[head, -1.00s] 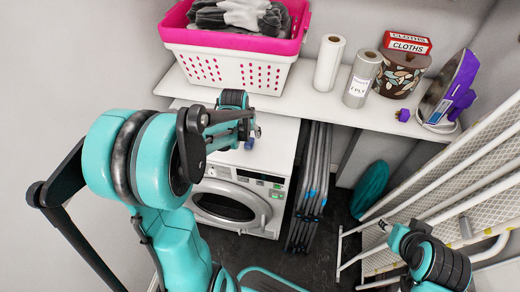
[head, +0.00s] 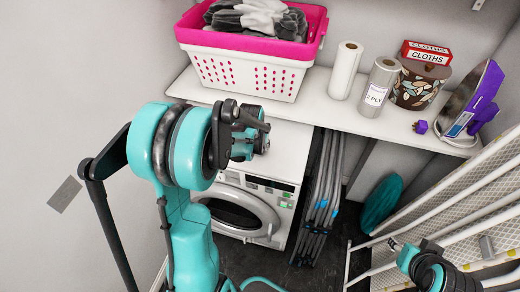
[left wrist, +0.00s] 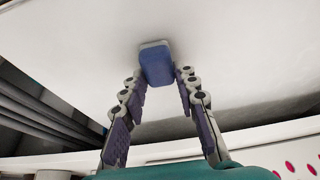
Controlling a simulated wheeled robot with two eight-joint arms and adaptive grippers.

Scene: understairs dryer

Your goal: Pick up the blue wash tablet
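The blue wash tablet (left wrist: 157,64) is a small rounded block on the white dryer top, clear in the left wrist view. In the head view I cannot make it out behind my left gripper (head: 262,143). In the left wrist view my left gripper (left wrist: 160,77) is open, with one finger to each side of the tablet's near end. The tablet's far end reaches beyond the fingertips, and I see no firm grip on it. My right gripper (head: 393,243) is at the lower right of the head view, too small to read.
The dryer (head: 244,207) stands under a white shelf (head: 318,108). On the shelf are a pink-rimmed basket (head: 240,72), paper rolls (head: 346,70), a cloths box (head: 426,51) and a purple iron (head: 478,98). Folded racks (head: 318,200) stand right of the dryer; white rails (head: 440,215) fill the right side.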

